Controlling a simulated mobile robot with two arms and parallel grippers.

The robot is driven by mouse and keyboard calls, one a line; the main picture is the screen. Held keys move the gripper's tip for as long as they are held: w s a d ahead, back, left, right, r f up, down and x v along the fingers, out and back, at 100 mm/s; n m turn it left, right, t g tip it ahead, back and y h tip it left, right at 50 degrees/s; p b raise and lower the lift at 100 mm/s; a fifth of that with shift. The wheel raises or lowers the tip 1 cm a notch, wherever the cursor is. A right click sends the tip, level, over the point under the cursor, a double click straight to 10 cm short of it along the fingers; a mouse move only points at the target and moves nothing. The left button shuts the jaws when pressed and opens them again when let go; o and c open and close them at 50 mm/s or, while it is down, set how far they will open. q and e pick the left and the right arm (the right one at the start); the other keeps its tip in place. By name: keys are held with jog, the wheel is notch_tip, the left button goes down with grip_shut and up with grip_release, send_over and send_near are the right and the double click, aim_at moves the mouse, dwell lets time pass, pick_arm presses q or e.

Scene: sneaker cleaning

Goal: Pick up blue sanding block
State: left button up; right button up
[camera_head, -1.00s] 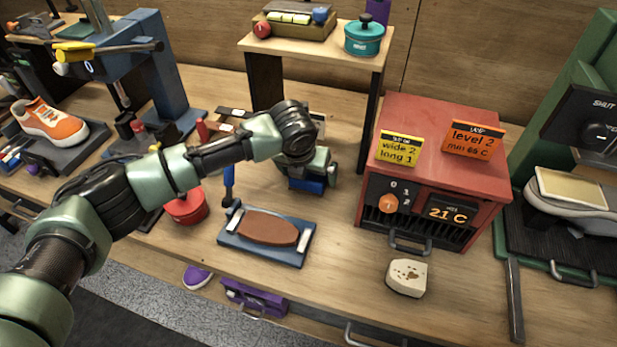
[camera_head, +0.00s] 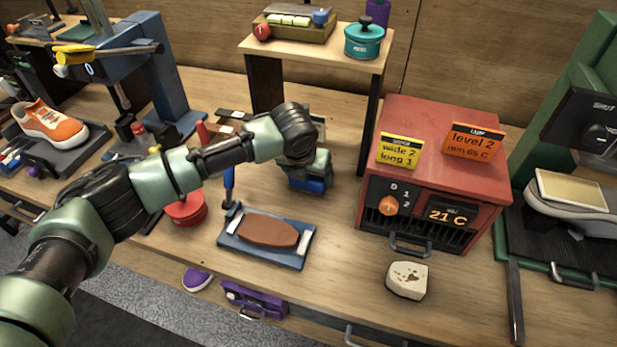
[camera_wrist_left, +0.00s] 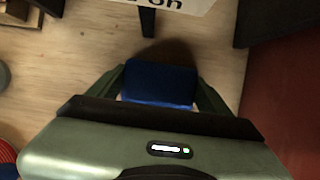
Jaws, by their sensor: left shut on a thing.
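The blue sanding block (camera_head: 307,184) is on the workbench, between the small shelf and the red heater box. It also shows in the left wrist view (camera_wrist_left: 159,84), with green fingers on both sides of it. My left gripper (camera_head: 309,178) points down over the block and is shut on it. Its fingers also show in the left wrist view (camera_wrist_left: 160,88). The arm hides part of the block from above, and I cannot tell whether the block is clear of the bench. My right gripper is not in view.
The red heater box (camera_head: 440,170) stands to the right of the gripper. The shelf (camera_head: 310,48) stands behind it. A blue tray (camera_head: 285,257) with a brown sole and a red round tin (camera_head: 186,209) lie in front and left. A cream block (camera_head: 407,280) lies at the front.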

pick_arm(q)
notch_tip(320, 180, up, 19)
jog(key=b, duration=0.1)
jog(key=shift+r, duration=0.15)
